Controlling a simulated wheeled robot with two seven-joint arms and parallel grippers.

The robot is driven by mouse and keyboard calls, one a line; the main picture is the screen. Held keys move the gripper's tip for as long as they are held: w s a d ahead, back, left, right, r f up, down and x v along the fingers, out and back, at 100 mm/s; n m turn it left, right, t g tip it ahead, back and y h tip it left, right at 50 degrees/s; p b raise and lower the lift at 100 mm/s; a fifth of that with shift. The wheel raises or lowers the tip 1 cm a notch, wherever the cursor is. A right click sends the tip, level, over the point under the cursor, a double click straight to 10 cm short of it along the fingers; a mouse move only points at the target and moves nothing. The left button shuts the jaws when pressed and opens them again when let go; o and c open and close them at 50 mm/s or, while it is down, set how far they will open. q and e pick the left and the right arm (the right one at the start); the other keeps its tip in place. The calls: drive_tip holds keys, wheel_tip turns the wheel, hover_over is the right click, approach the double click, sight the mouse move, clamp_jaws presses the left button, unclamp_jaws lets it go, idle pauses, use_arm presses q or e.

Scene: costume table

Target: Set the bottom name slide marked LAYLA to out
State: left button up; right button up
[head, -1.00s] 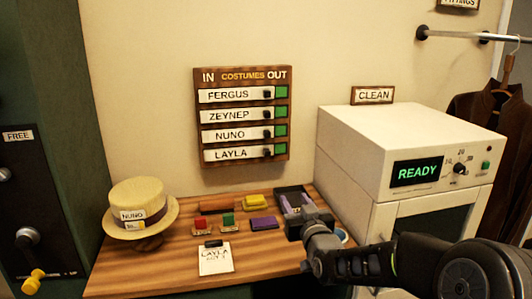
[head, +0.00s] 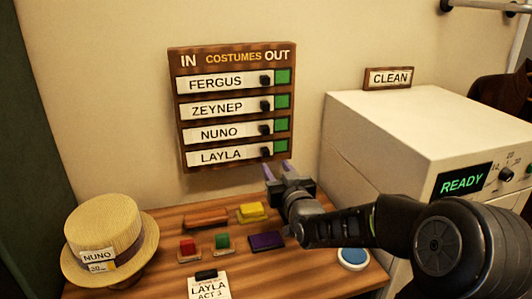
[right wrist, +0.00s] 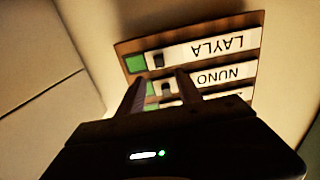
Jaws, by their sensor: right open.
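The COSTUMES board (head: 230,54) hangs on the wall with IN at left and OUT at right. Its bottom slide, marked LAYLA (head: 222,156), has a black knob (head: 265,152) near its right end, with a green patch (head: 281,146) to the right of the knob. My right gripper (head: 278,170) is open and empty, just below the board's lower right corner. In the right wrist view the board appears upside down; the LAYLA knob (right wrist: 158,60) shows just beyond and between the open fingertips (right wrist: 160,80), apparently not touching. My left gripper is not in view.
The FERGUS, ZEYNEP and NUNO slides sit above with knobs in line with LAYLA's. A white machine (head: 420,130) reading READY stands at right. A straw hat (head: 105,235), small coloured blocks and a LAYLA card (head: 209,287) are on the table (head: 170,270).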

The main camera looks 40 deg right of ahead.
sight(266, 153)
drive_tip(key=shift+p+x, duration=0.85)
drive_tip(key=shift+x, duration=3)
drive_tip(key=shift+c, duration=0.2)
clamp_jaws()
